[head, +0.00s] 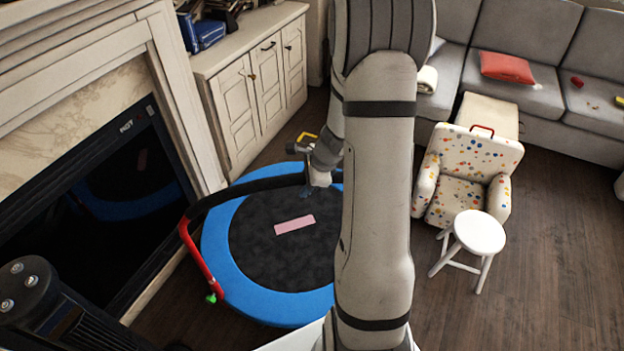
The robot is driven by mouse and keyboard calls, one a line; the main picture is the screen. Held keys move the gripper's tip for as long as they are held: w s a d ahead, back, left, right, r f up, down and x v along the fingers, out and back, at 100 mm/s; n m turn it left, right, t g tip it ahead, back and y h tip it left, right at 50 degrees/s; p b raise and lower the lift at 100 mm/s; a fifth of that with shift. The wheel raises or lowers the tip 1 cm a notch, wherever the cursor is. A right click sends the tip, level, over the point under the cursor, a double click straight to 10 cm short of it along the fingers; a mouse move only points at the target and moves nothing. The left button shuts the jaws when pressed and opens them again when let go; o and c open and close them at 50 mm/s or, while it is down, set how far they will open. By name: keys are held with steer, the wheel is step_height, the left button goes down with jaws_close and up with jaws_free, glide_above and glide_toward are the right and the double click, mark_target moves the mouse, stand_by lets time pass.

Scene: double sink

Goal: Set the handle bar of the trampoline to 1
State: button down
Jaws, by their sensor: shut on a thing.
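The trampoline has a blue padded rim (222,262) and a dark mat with a pink label. Its handle bar (255,186) is a black padded bar, joined at the left to a red post (196,255) with a green end near the rim. The bar stands up across the mat's far side. My gripper (307,184) is shut on the padded bar, right of its visible middle. My arm hides the right part of the trampoline and the bar's right end. The fingertips are small and partly hidden.
A fireplace (105,190) stands close on the left, and a white cabinet (240,105) behind. A white stool (478,233) and a dotted armchair (467,165) stand at right, before a grey sofa (515,95). Wooden floor is clear at lower right.

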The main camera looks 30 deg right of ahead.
steer(key=shift+f, duration=0.45)
steer(key=c, duration=1.2)
jaws_free()
steer(key=shift+w+d+f, duration=0.1)
steer(key=shift+w+f, duration=0.05)
steer(key=shift+o, duration=0.8)
steer(key=v, duration=0.8)
steer(key=shift+p, duration=0.3)
